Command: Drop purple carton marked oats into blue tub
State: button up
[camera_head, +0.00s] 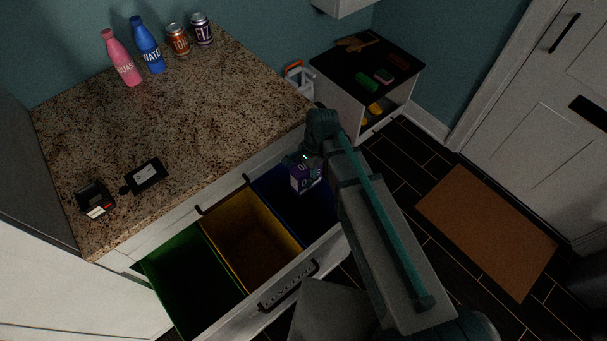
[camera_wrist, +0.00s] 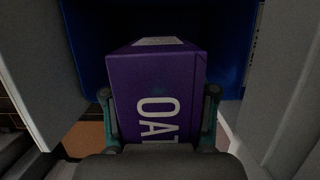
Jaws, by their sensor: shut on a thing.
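The purple carton (camera_wrist: 160,85) with white "OAT" lettering is held between the two fingers of my gripper (camera_wrist: 158,120) in the wrist view. The carton (camera_head: 305,176) also shows in the head view, at the blue tub's opening. The blue tub (camera_head: 320,206) is the right one of three tubs in the pulled-out drawer. In the wrist view, the blue tub (camera_wrist: 232,40) lies beyond the carton. My gripper (camera_head: 303,162) is shut on the carton, partly hidden by my arm. I cannot tell how far the carton is below the tub's rim.
The drawer also holds a green tub (camera_head: 190,275) and a yellow tub (camera_head: 250,245). The granite counter (camera_head: 190,115) lies behind, with two bottles, two cans and small dark items on it. A brown mat (camera_head: 488,228) lies on the floor at right.

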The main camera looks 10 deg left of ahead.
jog(key=o, duration=1.1)
jog(key=shift+c, duration=0.2)
jog(key=shift+r, duration=0.1)
jog(key=v, duration=1.2)
jog(key=d+f+n+t+h, duration=0.15)
jog(key=d+f, duration=0.35)
jog(key=d, duration=0.5)
jog(key=d+f+n, duration=0.3)
jog(key=d+f, duration=0.3)
jog(key=d, duration=0.3)
jog(key=d+f+n+t+h, duration=0.1)
jog(key=d+f+n, duration=0.3)
jog(key=d, duration=0.6)
jog(key=s+f+g, duration=0.2)
jog(key=s+f, duration=0.4)
jog(key=s, duration=0.4)
jog(key=s+f+m+g, duration=0.1)
jog(key=s+f+g, duration=0.1)
jog(key=s+f, duration=0.5)
jog(key=s+f+g, duration=0.2)
jog(key=s+f, duration=0.4)
jog(key=s, duration=0.6)
jog(key=shift+s+a+f, duration=0.3)
jog(key=shift+s, duration=0.05)
